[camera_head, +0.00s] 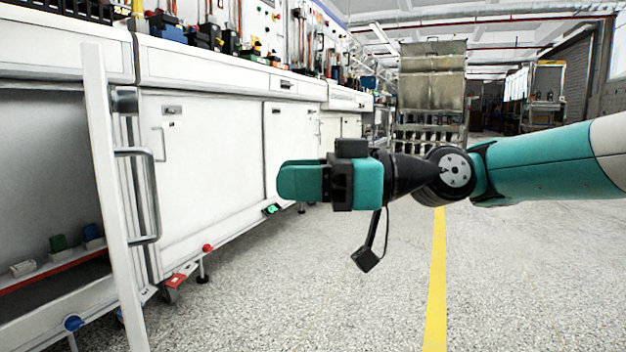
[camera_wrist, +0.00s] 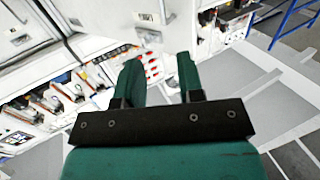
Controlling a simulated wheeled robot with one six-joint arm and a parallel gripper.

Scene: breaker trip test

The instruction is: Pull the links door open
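A white cabinet door (camera_head: 108,190) stands swung out at the left of the head view, seen nearly edge-on. It has a grey bar handle (camera_head: 152,195). The compartment behind it (camera_head: 40,160) is open to view, with a green block (camera_head: 58,243), a blue block (camera_head: 92,232) and a pale block (camera_head: 23,267) low inside. I cannot read a label that names the links door. My gripper (camera_head: 284,180) is in front of the cabinets, to the right of the door and apart from its handle. In the wrist view my gripper (camera_wrist: 159,66) has its fingers apart with nothing held between them.
A closed white cabinet door (camera_head: 205,160) is right of the open one, under a worktop crowded with equipment (camera_head: 215,35). Red and green items (camera_head: 206,249) (camera_head: 271,209) sit along the lower edge. Speckled floor with a yellow line (camera_head: 437,270) is clear. A metal rack (camera_head: 432,80) stands behind.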

